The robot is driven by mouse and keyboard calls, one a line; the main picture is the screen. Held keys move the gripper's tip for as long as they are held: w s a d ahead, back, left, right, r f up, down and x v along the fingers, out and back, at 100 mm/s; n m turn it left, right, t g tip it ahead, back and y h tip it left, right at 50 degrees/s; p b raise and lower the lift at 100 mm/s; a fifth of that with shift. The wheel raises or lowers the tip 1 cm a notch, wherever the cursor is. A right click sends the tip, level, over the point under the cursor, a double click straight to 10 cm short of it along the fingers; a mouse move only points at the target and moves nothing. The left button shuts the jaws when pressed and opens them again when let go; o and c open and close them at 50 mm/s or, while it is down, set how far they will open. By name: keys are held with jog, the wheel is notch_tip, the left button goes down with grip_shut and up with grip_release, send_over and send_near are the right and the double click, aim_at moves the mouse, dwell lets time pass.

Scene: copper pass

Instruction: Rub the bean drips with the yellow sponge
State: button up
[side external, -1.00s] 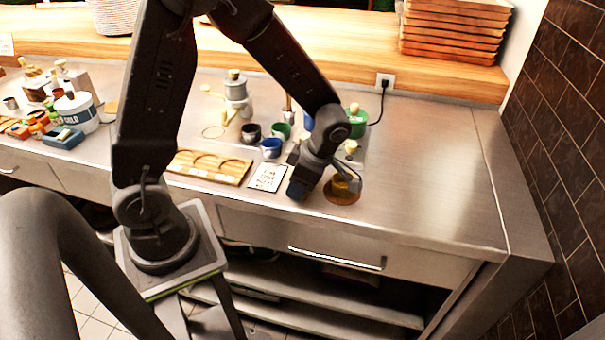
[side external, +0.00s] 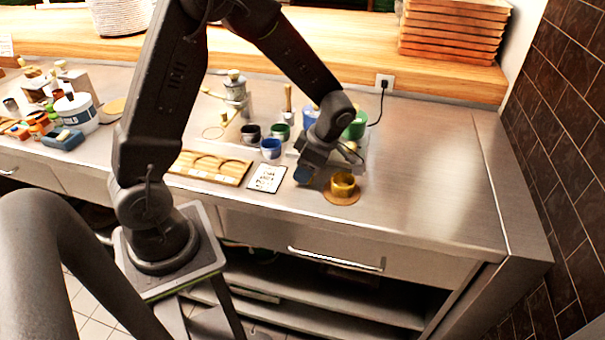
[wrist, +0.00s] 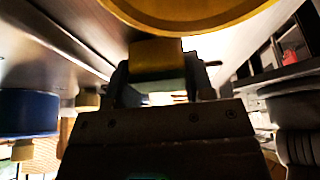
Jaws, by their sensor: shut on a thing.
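My gripper (side external: 303,174) is just left of a yellow cup (side external: 343,185) on a round brown mat (side external: 341,197), near the counter's front. In the wrist view, my gripper (wrist: 157,75) is shut on a yellow block (wrist: 157,52), which looks like the yellow sponge. The sponge cannot be made out in the side view. A large round yellow rim (wrist: 185,14), apparently the cup's, is close beyond the fingertips in the wrist view. I cannot make out any bean drips.
A white card (side external: 267,178) and a wooden board with round hollows (side external: 210,168) lie left of my gripper. A blue cup (side external: 271,148), a black cup (side external: 251,133) and green cups stand behind. The steel counter (side external: 430,170) is clear to the right.

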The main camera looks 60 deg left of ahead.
jog(key=shift+w+a+r, duration=0.1)
jog(key=shift+r, duration=4)
